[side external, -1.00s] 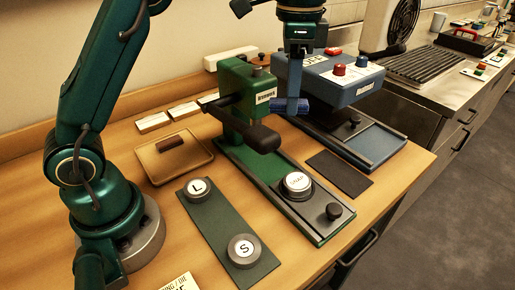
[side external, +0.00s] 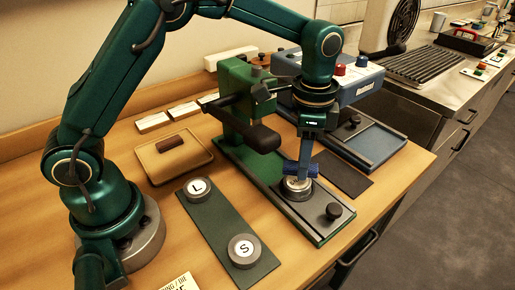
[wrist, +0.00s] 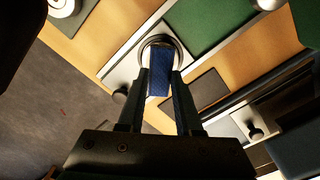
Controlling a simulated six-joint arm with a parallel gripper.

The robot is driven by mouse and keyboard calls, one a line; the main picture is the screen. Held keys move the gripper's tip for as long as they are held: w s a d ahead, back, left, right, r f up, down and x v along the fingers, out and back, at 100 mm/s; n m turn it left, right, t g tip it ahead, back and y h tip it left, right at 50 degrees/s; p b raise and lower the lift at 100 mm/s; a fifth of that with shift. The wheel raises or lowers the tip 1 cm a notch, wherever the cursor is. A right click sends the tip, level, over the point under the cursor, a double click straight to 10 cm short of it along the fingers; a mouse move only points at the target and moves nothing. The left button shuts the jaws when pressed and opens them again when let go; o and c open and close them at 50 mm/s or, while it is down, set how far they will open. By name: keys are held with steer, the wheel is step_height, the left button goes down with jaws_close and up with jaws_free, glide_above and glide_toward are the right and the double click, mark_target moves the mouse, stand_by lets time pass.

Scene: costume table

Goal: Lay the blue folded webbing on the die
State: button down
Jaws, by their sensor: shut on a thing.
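The blue folded webbing (side external: 290,168) is between the fingers of my gripper (side external: 303,174), which is shut on it. In the wrist view the webbing (wrist: 159,83) is a blue woven strip between the two fingers. It overlaps the round metal die (wrist: 146,50), covering much of its face. In the side view the die (side external: 297,190) sits on the base of the green press, directly under the webbing and fingertips. The webbing is on or just above the die; I cannot tell if they touch.
The green press (side external: 238,85) has a dark handle (side external: 263,138) close to the left of my gripper. A black knob (side external: 334,211) is in front. A blue machine (side external: 345,90) stands behind right. Round pieces marked L (side external: 197,188) and S (side external: 243,250) lie on a dark mat (side external: 215,222).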

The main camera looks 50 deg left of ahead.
steer(key=shift+f, duration=0.65)
steer(key=shift+f, duration=0.45)
stand_by(1.0)
steer(key=c, duration=0.9)
jaws_free()
steer(key=shift+o, duration=0.2)
step_height(320, 180, up, 11)
stand_by(0.3)
